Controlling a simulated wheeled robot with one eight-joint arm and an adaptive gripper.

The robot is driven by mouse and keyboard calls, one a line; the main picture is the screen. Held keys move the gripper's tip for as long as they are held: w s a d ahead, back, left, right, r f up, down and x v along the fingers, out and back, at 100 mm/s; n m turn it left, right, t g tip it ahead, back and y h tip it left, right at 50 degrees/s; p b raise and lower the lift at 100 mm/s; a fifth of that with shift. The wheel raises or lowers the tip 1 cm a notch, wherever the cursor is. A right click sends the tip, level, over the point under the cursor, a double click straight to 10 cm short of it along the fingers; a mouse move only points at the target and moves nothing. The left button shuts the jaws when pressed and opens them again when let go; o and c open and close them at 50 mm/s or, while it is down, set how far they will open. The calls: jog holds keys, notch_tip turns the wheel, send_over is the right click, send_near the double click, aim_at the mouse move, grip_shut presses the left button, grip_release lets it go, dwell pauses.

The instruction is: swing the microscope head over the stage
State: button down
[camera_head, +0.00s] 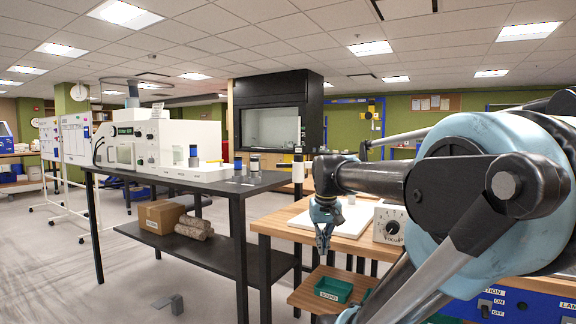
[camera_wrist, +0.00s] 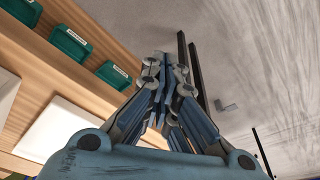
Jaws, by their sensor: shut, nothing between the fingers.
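My gripper (camera_head: 323,250) hangs down over the front edge of a wooden bench, with its fingers shut and nothing between them. The wrist view shows the closed fingers (camera_wrist: 167,68) above the floor beside the bench. A white box with a round dial (camera_head: 388,226), its label apparently reading "FOCUS", sits on the bench to the right of my gripper. A flat white board (camera_head: 335,220) lies on the bench behind my gripper; I cannot tell whether it is the stage. The microscope head is not clearly visible; my arm covers much of the right side.
Green labelled trays (camera_head: 333,289) sit on a lower wooden shelf; they also show in the wrist view (camera_wrist: 70,42). A black table (camera_head: 220,183) with a white machine (camera_head: 160,140) stands left. A blue switch panel (camera_head: 490,305) is at lower right.

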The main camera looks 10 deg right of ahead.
jog(key=w+r, duration=1)
jog(key=w, duration=0.4)
jog(key=w+d+r, duration=0.1)
jog(key=w+r, duration=0.9)
jog(key=w, duration=0.5)
jog(key=w+r+m+t, duration=0.1)
jog(key=w+r, duration=0.9)
jog(key=w, duration=0.5)
jog(key=shift+w+d+r, duration=0.15)
jog(key=shift+w, duration=0.05)
jog(key=shift+d, duration=0.1)
